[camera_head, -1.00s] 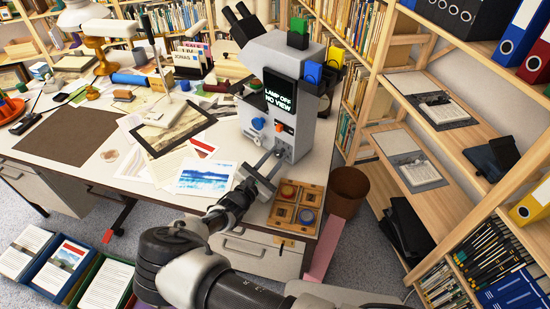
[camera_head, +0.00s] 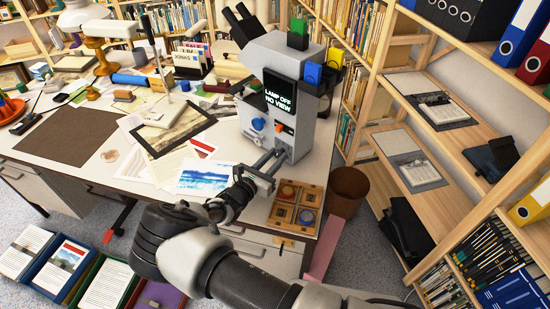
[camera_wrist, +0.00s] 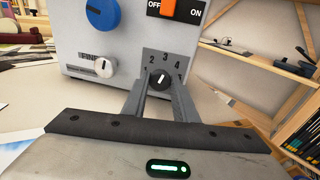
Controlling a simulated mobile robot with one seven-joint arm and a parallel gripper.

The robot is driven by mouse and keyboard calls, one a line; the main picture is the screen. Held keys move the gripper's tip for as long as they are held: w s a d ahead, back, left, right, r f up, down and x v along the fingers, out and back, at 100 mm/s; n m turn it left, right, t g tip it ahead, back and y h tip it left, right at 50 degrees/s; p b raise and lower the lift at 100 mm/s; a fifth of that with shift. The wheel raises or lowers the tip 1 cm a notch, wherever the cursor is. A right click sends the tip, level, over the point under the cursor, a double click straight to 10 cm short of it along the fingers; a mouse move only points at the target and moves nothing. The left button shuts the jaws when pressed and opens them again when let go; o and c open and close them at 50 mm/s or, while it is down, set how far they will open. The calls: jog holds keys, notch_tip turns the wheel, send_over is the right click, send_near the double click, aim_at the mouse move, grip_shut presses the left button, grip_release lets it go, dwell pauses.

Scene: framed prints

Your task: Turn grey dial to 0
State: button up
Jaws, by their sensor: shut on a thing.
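The dark grey dial (camera_wrist: 160,79) with a white pointer line is on the front of the grey microscope-like machine (camera_head: 283,60). The numerals 2, 3 and 4 show around it, and its pointer leans up and slightly right, towards between 3 and 4. My gripper (camera_wrist: 160,88) is shut on the dial, one finger on each side. In the head view my gripper (camera_head: 273,158) reaches the machine's lower front, and the dial itself is hard to make out.
A blue knob (camera_wrist: 100,14), a pale knob (camera_wrist: 103,67) and an orange OFF/ON switch (camera_wrist: 183,9) are nearby on the machine. Its screen (camera_head: 280,96) reads "LAMP OFF NO VIEW". A wooden box with knobs (camera_head: 296,208) stands close right; shelves (camera_head: 420,150) are beyond.

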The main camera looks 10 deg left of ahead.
jog(key=n, duration=0.3)
jog(key=shift+g, duration=0.3)
jog(key=n+b, duration=0.1)
jog(key=n, duration=0.2)
jog(key=shift+n+g+h, duration=0.3)
jog(key=shift+h, duration=0.1)
jog(key=n+h+b, duration=0.1)
jog(key=n+b, duration=0.1)
jog(key=n, duration=0.3)
jog(key=shift+a+g, duration=0.15)
jog(key=shift+g, duration=0.25)
jog(key=n+h+b, duration=0.1)
jog(key=n, duration=0.3)
jog(key=shift+w, duration=0.1)
jog(key=n+h+b, duration=0.1)
jog(key=n, duration=0.2)
jog(key=shift+a+n+b, duration=0.1)
jog(key=shift+n+b, duration=0.25)
jog(key=shift+n, duration=0.05)
jog(key=shift+r, duration=0.1)
jog(key=o, duration=1.1)
jog(key=shift+c, duration=0.2)
